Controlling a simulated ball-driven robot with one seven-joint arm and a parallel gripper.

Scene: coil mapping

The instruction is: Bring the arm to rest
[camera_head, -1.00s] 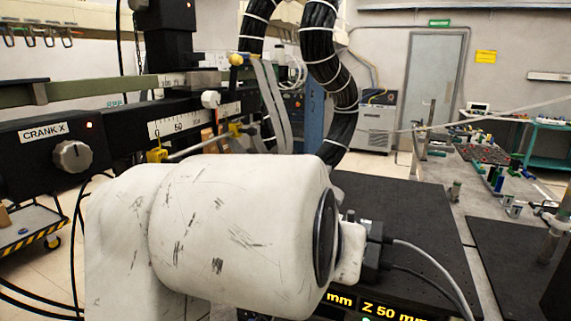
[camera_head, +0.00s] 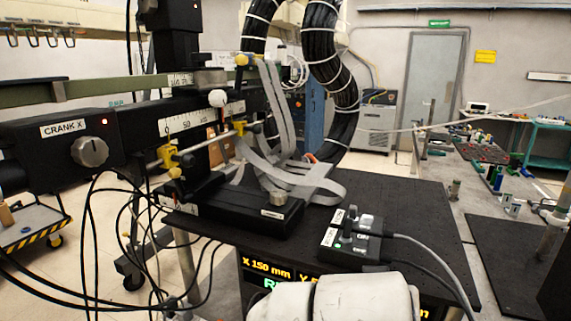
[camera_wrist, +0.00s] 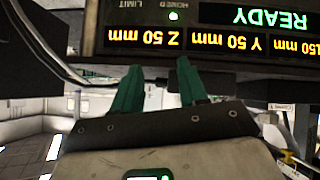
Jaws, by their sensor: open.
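My gripper (camera_wrist: 160,75) shows in the wrist view, with two green fingers standing apart and nothing between them. The fingers point toward a black display panel (camera_wrist: 195,38) that reads READY and Z 50 mm, Y 50 mm, upside down in this view. In the head view my white arm (camera_head: 350,298) is low at the bottom edge, in front of the display (camera_head: 268,272). My gripper is not visible in the head view.
A black table (camera_head: 400,215) carries a small switch box (camera_head: 350,237) with cables. The CRANK X unit (camera_head: 75,143) with its knob and scale rail is at the left. Loose black cables (camera_head: 130,225) hang below it. A cart (camera_head: 30,235) stands at the far left.

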